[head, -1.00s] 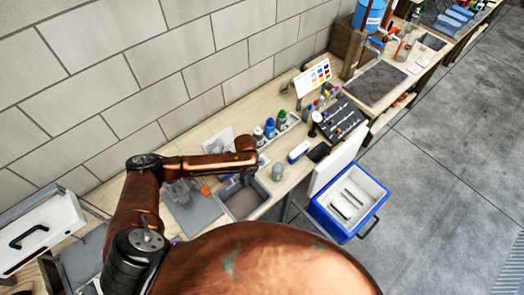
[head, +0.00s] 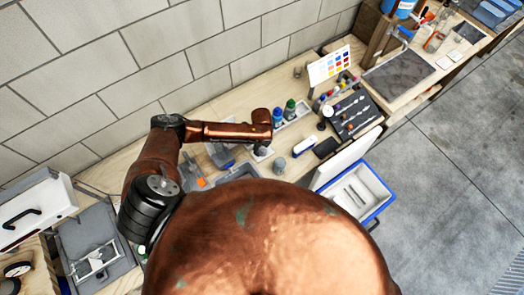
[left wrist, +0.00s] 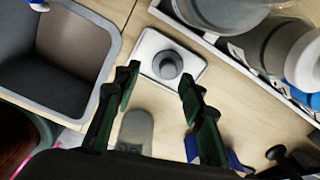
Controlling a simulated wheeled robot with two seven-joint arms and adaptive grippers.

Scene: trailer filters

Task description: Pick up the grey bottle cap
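The grey bottle cap (left wrist: 168,64) appears in the left wrist view as a round grey piece with a raised knob, resting on a small white square plate (left wrist: 196,68). My left gripper (left wrist: 159,78) is open. Its two dark green fingers are apart, on either side of the near part of the plate, and nothing is held between them. Contact with the cap does not show. In the head view my left gripper (head: 262,149) points down over the bench, and my wrist hides the cap. My right gripper is not in view.
A grey bin (left wrist: 108,25) lies left of the cap. A white tray (left wrist: 232,58) with bottles (left wrist: 258,60) stands at the right. A grey rounded object (left wrist: 135,128) lies close to the fingers. In the head view, a blue-rimmed cooler (head: 376,207) stands beside the bench.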

